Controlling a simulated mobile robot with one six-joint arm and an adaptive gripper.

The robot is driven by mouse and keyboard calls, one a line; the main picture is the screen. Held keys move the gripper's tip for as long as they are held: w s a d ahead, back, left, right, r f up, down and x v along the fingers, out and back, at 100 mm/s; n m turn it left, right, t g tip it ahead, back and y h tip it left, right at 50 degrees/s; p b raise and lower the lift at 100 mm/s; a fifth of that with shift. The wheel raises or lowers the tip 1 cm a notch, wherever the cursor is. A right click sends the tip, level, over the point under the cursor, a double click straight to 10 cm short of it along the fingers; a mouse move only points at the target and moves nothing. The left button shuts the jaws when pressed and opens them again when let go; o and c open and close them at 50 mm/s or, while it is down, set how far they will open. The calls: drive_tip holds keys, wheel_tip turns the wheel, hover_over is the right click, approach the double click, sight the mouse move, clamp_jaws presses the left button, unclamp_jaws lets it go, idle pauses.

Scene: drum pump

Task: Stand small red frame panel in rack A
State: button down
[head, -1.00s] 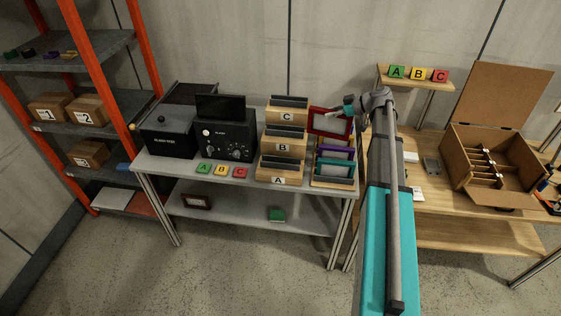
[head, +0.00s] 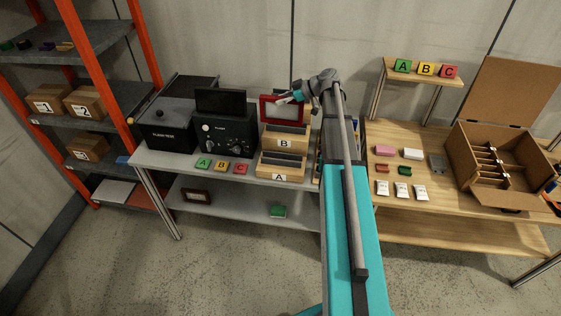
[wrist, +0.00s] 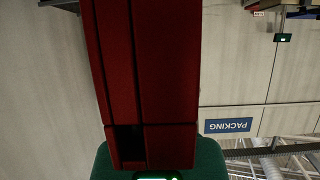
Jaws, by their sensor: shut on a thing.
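The small red frame panel (head: 282,109) is held upright in the head view, in front of the upper rack tier and above rack B. My gripper (head: 295,98) is shut on its right side. The red panel (wrist: 150,80) fills the middle of the wrist view. Rack A (head: 281,170) is the lowest, front wooden rack, with a dark slotted top and an A label. The panel is up and behind it, apart from it. Rack B (head: 286,136) is right behind rack A. Rack C is hidden behind the panel.
A black machine (head: 225,130) stands left of the racks. My arm hides most of the holder with coloured panels right of the racks. A wooden table (head: 440,206) stands at right.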

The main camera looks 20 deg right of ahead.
idle(0.3)
drive_tip(key=s+d+f+b, duration=0.7)
drive_tip(key=s+f+b, duration=0.1)
drive_tip(key=s, duration=0.4)
drive_tip(key=shift+d+f+b, duration=0.35)
drive_tip(key=shift+f+b, duration=0.05)
drive_tip(key=shift+b, duration=0.05)
drive_tip(key=w+a+f+b, duration=0.7)
drive_tip(key=w+f+b, duration=0.2)
drive_tip(key=w, duration=0.2)
drive_tip(key=shift+a, duration=0.15)
